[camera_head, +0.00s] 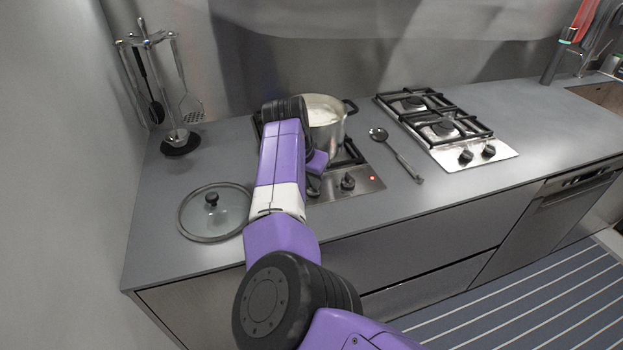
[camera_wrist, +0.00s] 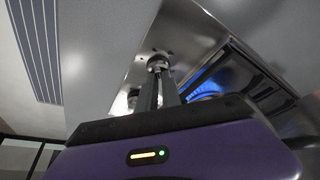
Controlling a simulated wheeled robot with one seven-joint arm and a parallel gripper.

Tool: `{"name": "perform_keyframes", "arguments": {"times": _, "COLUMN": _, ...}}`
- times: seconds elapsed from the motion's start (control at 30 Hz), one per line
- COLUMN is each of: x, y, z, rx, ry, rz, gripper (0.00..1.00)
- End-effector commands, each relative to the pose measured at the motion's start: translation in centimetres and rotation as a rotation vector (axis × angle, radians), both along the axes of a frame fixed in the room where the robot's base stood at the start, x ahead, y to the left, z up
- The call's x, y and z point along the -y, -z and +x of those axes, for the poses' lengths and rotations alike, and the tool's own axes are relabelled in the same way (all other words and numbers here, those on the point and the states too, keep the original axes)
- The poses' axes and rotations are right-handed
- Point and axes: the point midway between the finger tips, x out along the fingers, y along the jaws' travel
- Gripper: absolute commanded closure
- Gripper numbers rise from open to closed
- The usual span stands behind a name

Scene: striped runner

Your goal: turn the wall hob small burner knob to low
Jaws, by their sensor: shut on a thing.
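The wall hob (camera_head: 372,186) is the steel hob on the left part of the counter, with two knobs on its front strip. One knob (camera_head: 348,181) stands free in the head view. The other knob (camera_head: 313,186) is partly hidden by my arm. In the head view my fingers are hidden behind my arm. The knob's pointer and setting are not readable.
A steel pot (camera_head: 325,125) stands on the wall hob; blue glow shows near it in the wrist view. A glass lid (camera_head: 214,212) lies left, a ladle (camera_head: 398,157) right. A second hob (camera_head: 470,140) stands farther right.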

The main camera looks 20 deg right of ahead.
Motion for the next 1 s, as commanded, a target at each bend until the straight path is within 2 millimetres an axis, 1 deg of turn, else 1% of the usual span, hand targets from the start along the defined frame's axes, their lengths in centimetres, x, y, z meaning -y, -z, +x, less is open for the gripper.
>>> {"name": "perform_keyframes", "arguments": {"times": 0.17, "x": 0.24, "y": -0.37, "z": -0.22, "rx": -0.003, "ry": -0.093, "rz": -0.002, "gripper": 1.0}}
{"name": "perform_keyframes", "arguments": {"times": 0.33, "x": 0.36, "y": -0.51, "z": -0.31, "rx": -0.003, "ry": -0.231, "rz": -0.002, "gripper": 1.0}}
{"name": "perform_keyframes", "arguments": {"times": 0.7, "x": 0.64, "y": -0.32, "z": -0.43, "rx": -0.004, "ry": -0.56, "rz": -0.001, "gripper": 1.0}}
{"name": "perform_keyframes", "arguments": {"times": 1.0, "x": 0.73, "y": -0.12, "z": -0.4, "rx": -0.002, "ry": -0.751, "rz": 0.001, "gripper": 1.0}}
